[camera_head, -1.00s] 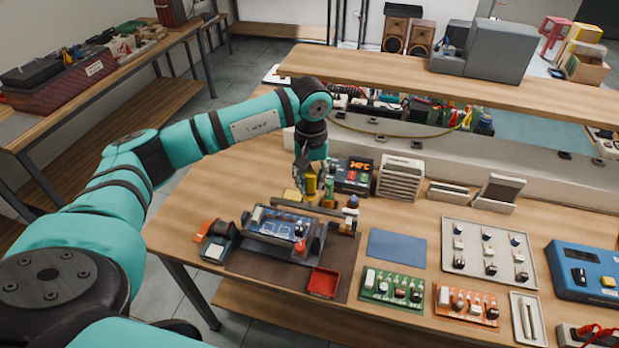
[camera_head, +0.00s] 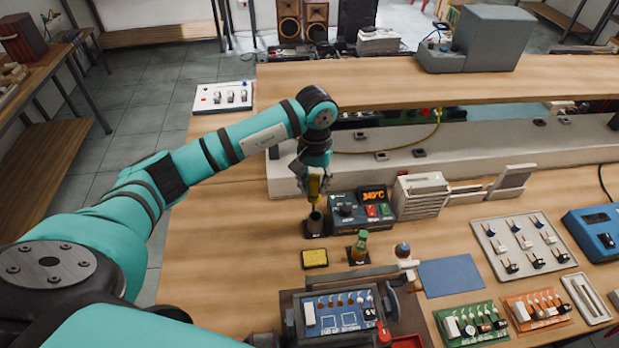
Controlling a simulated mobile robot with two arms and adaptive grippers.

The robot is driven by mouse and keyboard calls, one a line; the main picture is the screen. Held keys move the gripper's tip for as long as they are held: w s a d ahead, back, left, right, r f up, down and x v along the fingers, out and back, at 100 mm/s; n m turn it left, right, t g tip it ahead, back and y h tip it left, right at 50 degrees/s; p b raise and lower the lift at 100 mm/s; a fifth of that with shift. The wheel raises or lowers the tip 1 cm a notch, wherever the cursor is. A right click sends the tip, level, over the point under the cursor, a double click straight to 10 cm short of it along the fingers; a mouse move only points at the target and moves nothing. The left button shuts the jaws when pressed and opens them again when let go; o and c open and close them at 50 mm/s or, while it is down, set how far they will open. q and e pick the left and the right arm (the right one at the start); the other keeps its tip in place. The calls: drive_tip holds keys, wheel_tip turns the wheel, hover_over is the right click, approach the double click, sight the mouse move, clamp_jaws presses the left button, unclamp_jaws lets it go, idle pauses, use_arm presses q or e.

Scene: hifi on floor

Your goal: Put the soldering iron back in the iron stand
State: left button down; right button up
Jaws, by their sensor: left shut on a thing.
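My left gripper (camera_head: 314,174) is shut on the soldering iron (camera_head: 314,187), by its yellow handle. The iron is upright, with its metal shaft pointing down. The iron stand (camera_head: 315,224), a dark cup on a small base, is on the bench directly below the gripper. The shaft's lower end meets the cup's mouth in the head view; I cannot tell whether the tip is inside or just above it. The fingers hide part of the handle. My right gripper is not in view.
The soldering station (camera_head: 345,211) with a lit display stands just right of the stand. A circuit board (camera_head: 338,313) sits in a holder nearer me. Bare bench lies left of the stand.

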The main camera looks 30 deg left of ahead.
sight(316, 202)
use_arm(q)
drive_tip(key=shift+d+f, duration=0.25)
drive_tip(key=shift+d, duration=0.25)
drive_tip(key=shift+f+b, duration=0.35)
drive_tip(key=shift+f, duration=0.2)
wheel_tip(316, 202, down, 4)
drive_tip(key=b, duration=0.3)
drive_tip(key=shift+a+r, duration=0.15)
drive_tip(key=shift+r, duration=0.1)
drive_tip(key=shift+f+b, duration=0.6)
drive_tip(key=shift+b, duration=0.15)
drive_tip(key=shift+f, duration=0.25)
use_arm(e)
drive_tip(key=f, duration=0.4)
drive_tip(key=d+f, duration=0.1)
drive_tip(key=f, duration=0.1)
use_arm(q)
drive_tip(key=shift+c, duration=2.2)
unclamp_jaws()
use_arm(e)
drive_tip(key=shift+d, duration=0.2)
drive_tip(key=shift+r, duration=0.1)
